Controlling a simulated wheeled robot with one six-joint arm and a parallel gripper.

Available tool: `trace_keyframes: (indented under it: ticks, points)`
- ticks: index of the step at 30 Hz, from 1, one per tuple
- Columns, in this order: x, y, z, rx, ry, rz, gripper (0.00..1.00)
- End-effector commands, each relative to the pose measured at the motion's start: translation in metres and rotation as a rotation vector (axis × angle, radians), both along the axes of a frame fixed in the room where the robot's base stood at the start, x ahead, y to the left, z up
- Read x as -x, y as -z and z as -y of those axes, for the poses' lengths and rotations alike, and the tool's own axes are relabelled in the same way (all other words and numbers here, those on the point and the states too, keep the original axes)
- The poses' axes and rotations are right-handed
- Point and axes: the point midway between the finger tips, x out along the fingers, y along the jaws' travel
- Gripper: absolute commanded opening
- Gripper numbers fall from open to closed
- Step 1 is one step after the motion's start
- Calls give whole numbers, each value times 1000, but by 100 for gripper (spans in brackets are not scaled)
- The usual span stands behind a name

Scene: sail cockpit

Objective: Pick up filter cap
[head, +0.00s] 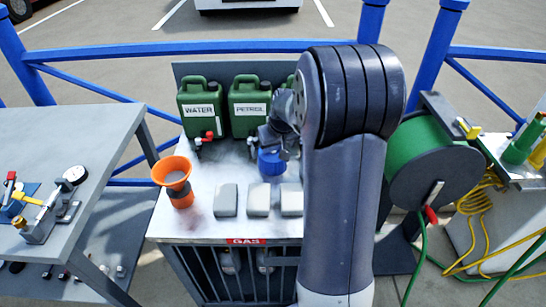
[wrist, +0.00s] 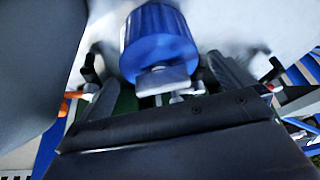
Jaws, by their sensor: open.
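The filter cap is most likely the blue ribbed cylinder (head: 272,162) standing on the pale metal cabinet top in the head view. In the wrist view the blue cylinder (wrist: 158,40) is large at the top centre, with a grey metal tab on its near end. My gripper (head: 277,140) is just above and behind it in the head view, partly hidden by my arm. In the wrist view the fingers of my gripper (wrist: 168,78) are apart, one on each side of the cylinder's near end. I cannot tell whether they touch it.
An orange funnel (head: 173,177) and grey blocks (head: 258,199) stand on the cabinet top (head: 212,232). Green water (head: 200,108) and petrol (head: 249,106) cans stand behind. A grey bench (head: 75,130) is left, a green hose reel (head: 425,160) right. My arm hides the cabinet's right side.

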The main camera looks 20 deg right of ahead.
Motion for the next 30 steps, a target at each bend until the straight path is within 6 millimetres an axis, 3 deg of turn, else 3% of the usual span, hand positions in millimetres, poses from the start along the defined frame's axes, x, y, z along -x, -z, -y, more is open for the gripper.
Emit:
trace_keyframes:
  ticks: [6,16,30]
  points:
    - [-12,29,-1,-1,1,-3,100]
    - [-15,35,-1,-1,0,-1,100]
    - [-15,35,-1,0,0,-1,62]
